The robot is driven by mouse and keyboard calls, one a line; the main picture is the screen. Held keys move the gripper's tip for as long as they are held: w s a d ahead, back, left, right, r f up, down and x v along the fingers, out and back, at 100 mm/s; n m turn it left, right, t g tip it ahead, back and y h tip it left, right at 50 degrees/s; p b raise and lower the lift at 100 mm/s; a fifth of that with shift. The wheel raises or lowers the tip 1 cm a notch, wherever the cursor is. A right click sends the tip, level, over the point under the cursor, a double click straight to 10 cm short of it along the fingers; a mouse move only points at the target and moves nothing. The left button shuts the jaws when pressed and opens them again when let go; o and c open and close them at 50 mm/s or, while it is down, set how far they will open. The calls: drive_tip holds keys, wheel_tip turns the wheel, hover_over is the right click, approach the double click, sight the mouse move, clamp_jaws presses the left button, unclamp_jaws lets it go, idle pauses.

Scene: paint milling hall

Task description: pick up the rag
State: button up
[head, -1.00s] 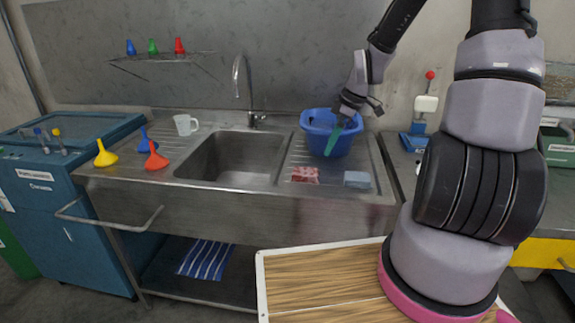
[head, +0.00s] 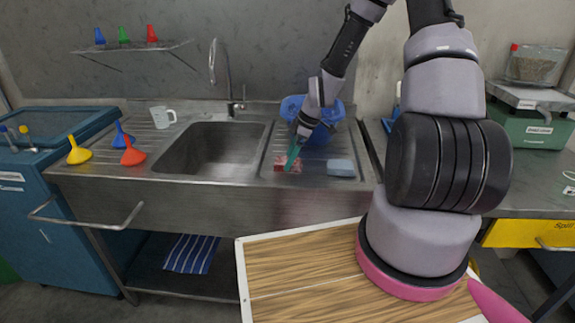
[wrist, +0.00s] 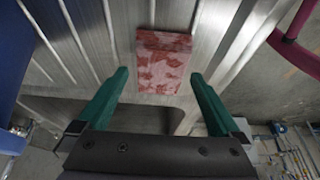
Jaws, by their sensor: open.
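The rag (head: 281,161), a small red-and-white blotched cloth, lies flat on the ribbed drainboard right of the sink. It also shows in the wrist view (wrist: 163,62), just beyond and between my fingertips. My gripper (head: 292,160) points down over the rag in the head view and covers part of it. In the wrist view, its two green fingers (wrist: 158,80) are spread apart with nothing between them. I cannot tell the exact height of the fingertips above the rag.
A blue-grey sponge (head: 341,168) lies right of the rag. A blue basin (head: 323,135) stands behind, partly hidden by my arm.

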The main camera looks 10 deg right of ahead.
drive_tip(key=shift+a+f, duration=0.15)
drive_tip(key=shift+f, duration=0.2)
drive_tip(key=shift+f, duration=0.25)
idle(0.3)
drive_tip(key=c, duration=1.2)
wheel_tip(320, 180, up, 11)
drive_tip(key=shift+f, duration=0.2)
drive_tip(key=o, duration=0.4)
drive_tip(key=shift+c, duration=1.3)
